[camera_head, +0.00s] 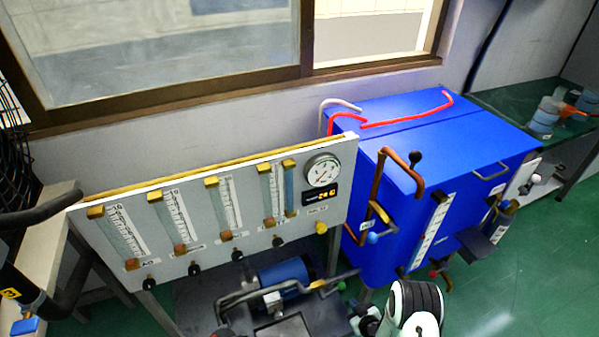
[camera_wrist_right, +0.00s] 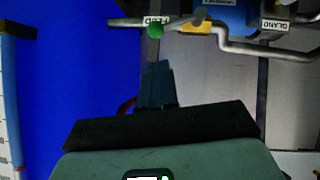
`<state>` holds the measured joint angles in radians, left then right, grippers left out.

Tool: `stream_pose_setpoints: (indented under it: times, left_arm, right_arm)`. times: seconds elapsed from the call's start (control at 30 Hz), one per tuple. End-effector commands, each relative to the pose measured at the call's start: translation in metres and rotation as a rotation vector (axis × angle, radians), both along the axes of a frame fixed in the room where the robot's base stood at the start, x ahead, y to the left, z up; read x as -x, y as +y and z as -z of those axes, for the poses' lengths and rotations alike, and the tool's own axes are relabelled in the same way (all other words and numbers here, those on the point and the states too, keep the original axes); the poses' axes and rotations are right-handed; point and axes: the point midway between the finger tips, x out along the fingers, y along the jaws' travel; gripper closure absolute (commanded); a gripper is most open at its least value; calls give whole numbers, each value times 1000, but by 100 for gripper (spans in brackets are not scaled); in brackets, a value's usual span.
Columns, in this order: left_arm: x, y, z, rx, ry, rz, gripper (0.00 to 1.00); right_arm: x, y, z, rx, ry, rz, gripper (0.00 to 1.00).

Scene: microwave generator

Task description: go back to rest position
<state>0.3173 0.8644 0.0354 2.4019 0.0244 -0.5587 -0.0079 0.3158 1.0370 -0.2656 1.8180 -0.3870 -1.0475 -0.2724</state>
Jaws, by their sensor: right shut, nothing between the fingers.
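My right gripper (camera_wrist_right: 157,88) shows at the lower middle of the right wrist view. Its dark fingers are together with nothing between them. In the head view, a white and black part of my right arm rises at the bottom edge, right of centre, in front of the blue cabinet (camera_head: 385,240). The fingers are hard to make out there. My left gripper is not in view.
A flowmeter panel (camera_head: 250,185) with a round gauge (camera_head: 322,171) stands left of the cabinet. Pipes and a blue cylinder (camera_head: 285,273) lie low in front. Green floor (camera_head: 540,270) is open at right.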

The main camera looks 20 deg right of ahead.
Motion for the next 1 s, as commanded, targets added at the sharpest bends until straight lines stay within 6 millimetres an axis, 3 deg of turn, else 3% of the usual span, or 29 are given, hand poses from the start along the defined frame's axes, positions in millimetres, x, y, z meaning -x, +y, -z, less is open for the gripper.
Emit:
stream_pose_setpoints:
  times: [0.13,0.23,0.4,0.57,0.6,0.63,0.7,1.0]
  left_arm:
    - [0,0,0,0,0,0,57]
    - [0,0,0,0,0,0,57]
    - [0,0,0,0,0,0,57]
    - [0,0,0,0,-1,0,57]
    - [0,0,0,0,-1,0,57]
    - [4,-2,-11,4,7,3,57]
    - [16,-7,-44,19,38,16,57]
    - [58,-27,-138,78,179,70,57]
  right_arm:
    - [7,6,3,-30,31,20,100]
    - [34,27,13,-130,140,94,100]
    - [118,97,23,-385,456,269,100]
    - [201,162,8,-563,746,394,100]
    - [222,176,1,-597,815,420,100]
    - [230,180,-12,-605,840,427,100]
    - [237,182,-42,-602,862,416,100]
    - [278,201,-136,-604,1022,387,100]
